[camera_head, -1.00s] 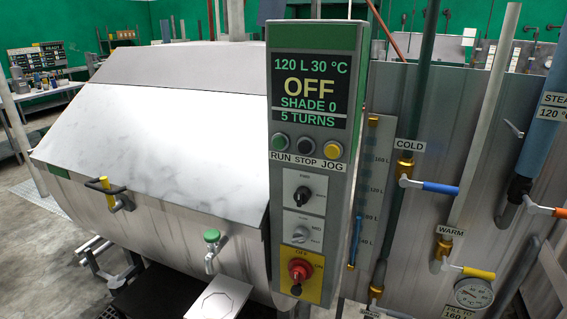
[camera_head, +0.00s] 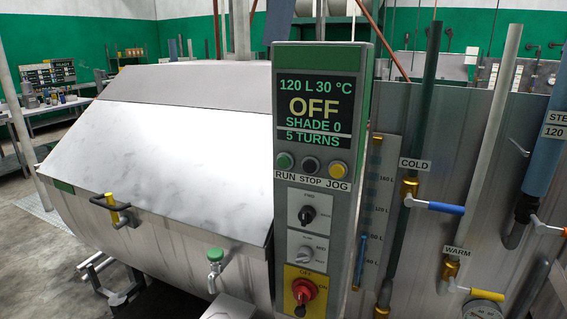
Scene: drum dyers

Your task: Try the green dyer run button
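The dyer's control panel (camera_head: 325,245) stands upright in the middle of the head view, with a green band across its top and down its side. Its screen (camera_head: 315,108) reads 120 L 30 °C, OFF, SHADE 0, 5 TURNS. The green run button (camera_head: 285,161) is at the left of a row of three, above the label RUN. A dark stop button (camera_head: 311,165) and a yellow jog button (camera_head: 337,169) sit to its right. A red rotary switch (camera_head: 304,291) on a yellow plate is at the bottom. Neither of my grippers is in view.
The steel drum (camera_head: 160,165) with its sloped lid fills the left, with a yellow-and-black handle (camera_head: 112,206) and a green-capped tap (camera_head: 215,255). Right of the panel are pipes with a blue valve lever (camera_head: 445,208) and a yellow one (camera_head: 485,293). Floor shows at far left.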

